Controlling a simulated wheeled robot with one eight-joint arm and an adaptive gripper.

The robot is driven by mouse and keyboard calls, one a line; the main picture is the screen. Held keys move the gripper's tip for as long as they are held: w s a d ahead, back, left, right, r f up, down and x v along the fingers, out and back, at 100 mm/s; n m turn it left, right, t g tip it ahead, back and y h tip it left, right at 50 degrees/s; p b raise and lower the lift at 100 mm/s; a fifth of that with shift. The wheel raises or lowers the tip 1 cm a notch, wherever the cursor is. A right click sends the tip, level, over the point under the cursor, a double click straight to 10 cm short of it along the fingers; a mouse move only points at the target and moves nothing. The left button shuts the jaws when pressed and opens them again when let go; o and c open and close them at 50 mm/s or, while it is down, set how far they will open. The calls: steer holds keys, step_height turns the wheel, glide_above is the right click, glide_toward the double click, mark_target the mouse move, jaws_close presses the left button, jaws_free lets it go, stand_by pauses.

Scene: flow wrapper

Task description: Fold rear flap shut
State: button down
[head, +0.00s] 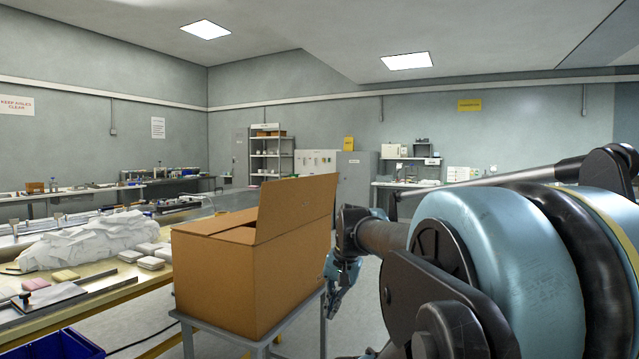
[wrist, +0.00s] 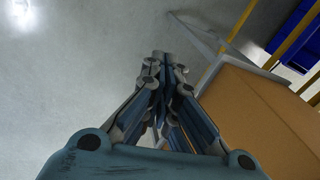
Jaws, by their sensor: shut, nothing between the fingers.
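A brown cardboard box (head: 235,285) stands on a small grey stand (head: 262,345) in the head view. One large flap (head: 296,207) stands up, tilted, along its right side. A front-left top panel (head: 215,222) looks folded down nearly flat. I cannot tell for certain which flap is the rear one. My gripper (head: 332,300) is to the right of the box, lower than its top edge, and appears apart from it. In the wrist view my gripper (wrist: 163,58) is shut and empty, pointing past the box's side (wrist: 262,115), which fills the lower right.
A long worktable (head: 95,305) on the left holds crumpled white wrapping (head: 85,240) and several small packs. A blue bin (head: 60,345) sits at the lower left. Open floor lies beyond the box and beneath my gripper.

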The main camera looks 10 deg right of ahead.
steer(key=w+d+r+m+t+y, duration=0.1)
steer(key=w+d+r+m+y, duration=0.1)
steer(key=w+r+m, duration=0.55)
steer(key=w+d+r+m+t+y, duration=0.1)
steer(key=w+r+m+y, duration=0.15)
steer(key=w+r, duration=0.9)
steer(key=w+d+r+m+t+y, duration=0.1)
steer(key=w+d+r+m, duration=0.45)
steer(key=r, duration=0.25)
steer(key=w+d+r+m+t+y, duration=0.1)
steer(key=w+d+r+m, duration=0.3)
steer(key=w+r, duration=0.3)
glide_toward(309, 187)
step_height(309, 187, down, 3)
steer(key=a, duration=0.1)
steer(key=shift+w+a+r, duration=0.15)
steer(key=shift+w+a, duration=0.65)
steer(key=shift+w, duration=0.2)
steer(key=shift+d, duration=0.1)
